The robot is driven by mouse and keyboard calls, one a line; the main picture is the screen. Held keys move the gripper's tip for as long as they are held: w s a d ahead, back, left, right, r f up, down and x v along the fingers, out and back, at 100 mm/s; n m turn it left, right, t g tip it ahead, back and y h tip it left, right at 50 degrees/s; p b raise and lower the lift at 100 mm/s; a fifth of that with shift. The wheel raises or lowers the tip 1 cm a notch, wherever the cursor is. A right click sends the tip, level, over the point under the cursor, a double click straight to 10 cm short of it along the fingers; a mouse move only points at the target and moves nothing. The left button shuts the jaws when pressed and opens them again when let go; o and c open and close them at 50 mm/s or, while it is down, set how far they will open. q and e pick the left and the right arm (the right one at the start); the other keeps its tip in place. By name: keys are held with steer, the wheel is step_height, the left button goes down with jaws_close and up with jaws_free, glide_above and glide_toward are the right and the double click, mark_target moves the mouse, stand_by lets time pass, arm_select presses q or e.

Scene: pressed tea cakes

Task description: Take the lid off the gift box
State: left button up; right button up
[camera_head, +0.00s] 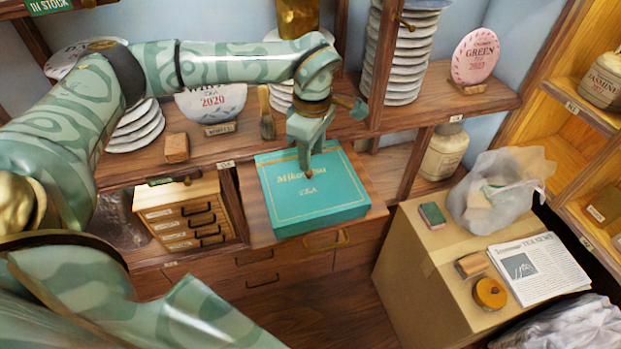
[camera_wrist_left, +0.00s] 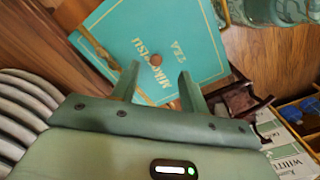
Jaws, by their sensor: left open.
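The gift box (camera_head: 315,205) is a teal box with gold lettering, its lid on top, lying on a wooden surface at the middle of the head view. A small round brown knob (camera_wrist_left: 155,59) sits on the lid (camera_wrist_left: 115,25). My left gripper (camera_head: 307,160) points down over the lid and hides part of it. In the left wrist view my left gripper (camera_wrist_left: 158,70) is open, with the knob showing between its fingertips. I cannot tell how far the fingertips are from the knob. My right gripper does not show.
A small drawer cabinet (camera_head: 188,216) stands left of the box. Shelves behind hold stacked tea cakes (camera_head: 408,62) and a brush (camera_head: 266,112). A cardboard carton (camera_head: 415,278) at the right bears a newspaper (camera_head: 538,268), a plastic bag (camera_head: 500,190) and small items.

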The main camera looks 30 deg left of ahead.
mark_target(309, 178)
arm_select(q)
steer(key=f, duration=0.4)
steer(key=a+f, duration=0.1)
steer(key=f, duration=0.1)
steer(key=shift+w+b, duration=0.2)
steer(key=shift+b, duration=0.2)
steer(key=shift+r, duration=0.1)
jaws_close()
